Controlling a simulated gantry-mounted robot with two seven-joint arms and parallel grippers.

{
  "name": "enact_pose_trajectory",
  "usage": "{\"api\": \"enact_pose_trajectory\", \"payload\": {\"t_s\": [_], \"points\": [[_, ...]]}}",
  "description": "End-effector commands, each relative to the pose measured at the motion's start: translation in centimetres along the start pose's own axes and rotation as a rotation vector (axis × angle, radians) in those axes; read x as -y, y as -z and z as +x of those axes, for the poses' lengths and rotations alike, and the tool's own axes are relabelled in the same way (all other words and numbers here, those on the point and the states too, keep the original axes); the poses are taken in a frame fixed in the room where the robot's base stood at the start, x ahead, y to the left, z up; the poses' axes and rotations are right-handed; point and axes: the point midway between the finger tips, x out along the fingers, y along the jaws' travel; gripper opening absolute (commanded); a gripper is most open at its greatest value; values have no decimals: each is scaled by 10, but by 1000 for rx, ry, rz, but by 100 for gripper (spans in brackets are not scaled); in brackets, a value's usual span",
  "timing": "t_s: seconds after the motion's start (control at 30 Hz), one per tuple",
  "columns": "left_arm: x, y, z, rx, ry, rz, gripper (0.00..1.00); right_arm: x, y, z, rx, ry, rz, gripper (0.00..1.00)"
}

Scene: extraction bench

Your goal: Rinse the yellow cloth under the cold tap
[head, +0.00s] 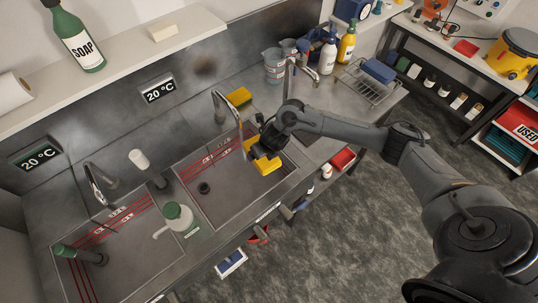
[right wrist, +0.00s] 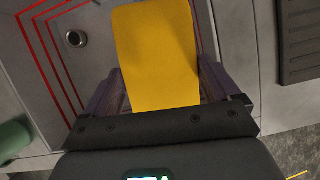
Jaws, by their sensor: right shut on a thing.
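The yellow cloth (head: 265,166) is at the right end of the right-hand sink basin in the head view. My right gripper (head: 258,150) is shut on it. In the right wrist view the cloth (right wrist: 155,50) stretches out flat between the two fingers of the gripper (right wrist: 158,90). A curved tap (head: 222,105) stands behind this basin, left of the cloth. A second curved tap (head: 92,190) stands at the left basin. Neither tap shows clear running water. I cannot tell which is cold; both wall displays (head: 158,90) (head: 38,157) read 20 °C. My left gripper is not in view.
A yellow-green sponge (head: 239,97) lies behind the basin. A pump bottle (head: 178,216) stands on the divider between the basins. A dish rack (head: 368,82) and bottles stand at the back right. The right basin's drain (head: 203,188) is clear.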

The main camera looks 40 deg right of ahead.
Motion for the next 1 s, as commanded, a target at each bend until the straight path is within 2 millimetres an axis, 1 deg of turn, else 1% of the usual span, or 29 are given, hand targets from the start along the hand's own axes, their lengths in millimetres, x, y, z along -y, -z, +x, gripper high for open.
{"api": "enact_pose_trajectory", "payload": {"t_s": [0.03,0.3,0.5,0.7,1.0], "points": [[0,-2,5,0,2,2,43,-3,-4,5,2,-1,1,56],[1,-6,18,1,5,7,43,-13,-24,18,2,-1,1,56],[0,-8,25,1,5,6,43,-18,-34,26,1,-1,1,56],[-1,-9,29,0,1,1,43,-21,-41,29,0,-1,2,56],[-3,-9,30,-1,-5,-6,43,-23,-43,30,0,-1,1,56]]}}
